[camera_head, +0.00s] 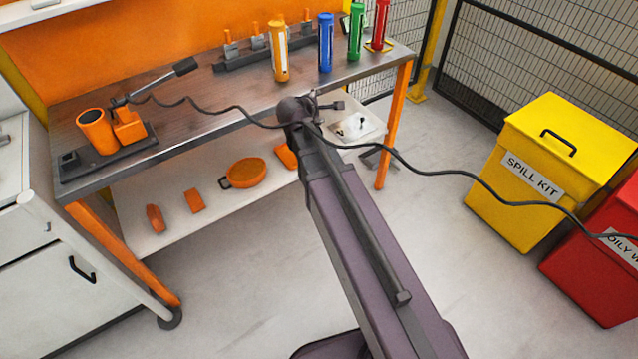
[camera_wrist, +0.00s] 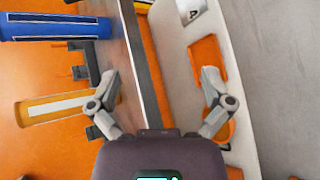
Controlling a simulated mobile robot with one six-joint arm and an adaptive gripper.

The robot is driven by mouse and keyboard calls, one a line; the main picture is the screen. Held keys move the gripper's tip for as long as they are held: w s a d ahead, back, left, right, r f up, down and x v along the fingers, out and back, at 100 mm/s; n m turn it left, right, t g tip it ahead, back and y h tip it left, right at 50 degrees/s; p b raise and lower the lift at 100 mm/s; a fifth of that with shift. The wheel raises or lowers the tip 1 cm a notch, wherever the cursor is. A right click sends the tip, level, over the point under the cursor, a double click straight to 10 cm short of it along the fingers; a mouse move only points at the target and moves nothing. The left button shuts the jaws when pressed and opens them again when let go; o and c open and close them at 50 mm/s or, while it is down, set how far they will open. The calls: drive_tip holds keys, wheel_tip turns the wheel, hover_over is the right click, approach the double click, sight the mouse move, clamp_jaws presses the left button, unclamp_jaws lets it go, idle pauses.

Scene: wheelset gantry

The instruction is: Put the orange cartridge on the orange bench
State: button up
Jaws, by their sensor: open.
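The orange cartridge (camera_head: 279,52), yellowish orange with a white label, stands upright near the right part of the orange bench (camera_head: 205,122). The bench has a brown top, orange legs and an orange back panel. In the wrist view the cartridge (camera_wrist: 62,105) lies sideways in the picture at the left, beyond the left finger. My gripper (camera_head: 322,104) is in front of the bench's front edge, apart from the cartridge. In the wrist view my gripper (camera_wrist: 160,80) has its fingers spread with nothing between them.
Blue (camera_head: 325,43), green (camera_head: 355,32) and red (camera_head: 379,25) cartridges stand to the right in the same row. An orange pump-like device (camera_head: 127,126) sits at the bench's left. A lower shelf (camera_head: 218,214) holds orange items. A yellow spill kit bin (camera_head: 545,170) stands right.

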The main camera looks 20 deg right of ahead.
drive_tip(key=s+a+f+m+g+y, duration=0.2)
drive_tip(key=s+f+m+g, duration=0.1)
drive_tip(key=s, duration=0.4)
drive_tip(key=s+a+f+m+g+y, duration=0.2)
drive_tip(key=s+f+m+g+y, duration=0.1)
drive_tip(key=s+m, duration=0.3)
drive_tip(key=s+a+f+m+g+y, duration=0.2)
drive_tip(key=s+m, duration=0.3)
drive_tip(key=s, duration=0.3)
drive_tip(key=shift+f+g+y, duration=0.4)
drive_tip(key=shift+f, duration=0.1)
